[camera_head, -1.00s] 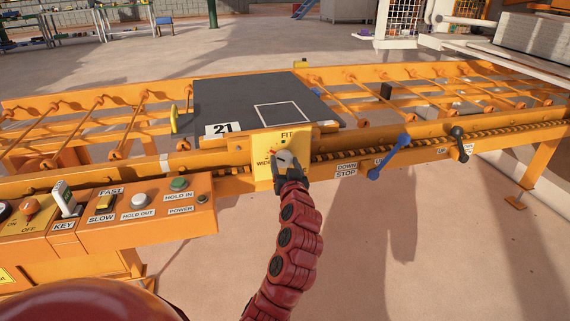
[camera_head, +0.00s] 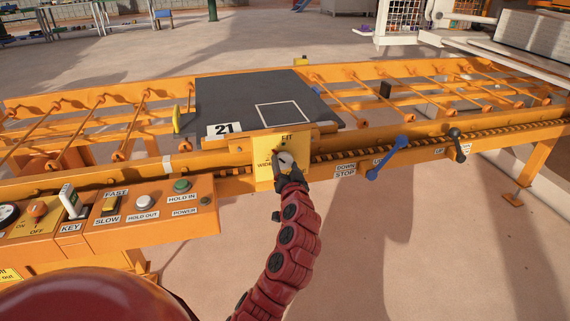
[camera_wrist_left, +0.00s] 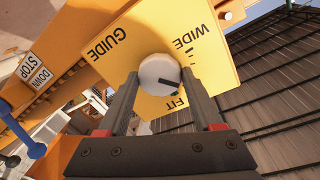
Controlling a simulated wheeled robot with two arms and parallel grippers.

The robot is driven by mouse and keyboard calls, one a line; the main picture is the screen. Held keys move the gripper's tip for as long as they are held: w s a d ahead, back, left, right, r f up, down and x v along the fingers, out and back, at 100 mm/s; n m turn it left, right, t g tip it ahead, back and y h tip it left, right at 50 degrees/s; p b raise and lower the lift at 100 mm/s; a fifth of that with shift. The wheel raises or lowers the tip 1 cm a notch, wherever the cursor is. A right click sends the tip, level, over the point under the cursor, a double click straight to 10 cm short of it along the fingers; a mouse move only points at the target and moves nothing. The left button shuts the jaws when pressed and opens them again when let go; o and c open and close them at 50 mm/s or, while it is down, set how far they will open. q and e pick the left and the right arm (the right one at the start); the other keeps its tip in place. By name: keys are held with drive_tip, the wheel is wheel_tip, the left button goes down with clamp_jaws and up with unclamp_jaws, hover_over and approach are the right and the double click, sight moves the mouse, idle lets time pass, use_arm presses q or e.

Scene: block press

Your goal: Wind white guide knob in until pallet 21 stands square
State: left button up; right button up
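The white guide knob (camera_wrist_left: 160,74) sits on a yellow plate (camera_wrist_left: 205,60) marked GUIDE, WIDE and FIT. Its dark pointer mark lies between WIDE and FIT in the left wrist view. My left gripper (camera_wrist_left: 160,80) has one finger on each side of the knob, seemingly closed against it. In the head view the left gripper (camera_head: 288,168) reaches the plate from the front and partly covers the knob. Pallet 21, a dark board (camera_head: 235,100) with a white label, lies on the rollers behind the plate. Its front edge looks about parallel to the rail. My right gripper is out of view.
A control panel (camera_head: 150,230) with several knobs and buttons is at the left. A blue lever (camera_head: 388,157) and a black lever (camera_head: 457,145) stand on the rail to the right. Orange roller track runs both ways. The floor in front is clear.

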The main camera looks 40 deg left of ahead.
use_arm(q)
drive_tip(key=o, duration=0.4)
drive_tip(key=p+v, duration=0.2)
drive_tip(key=v, duration=1.5)
drive_tip(key=shift+d, duration=0.2)
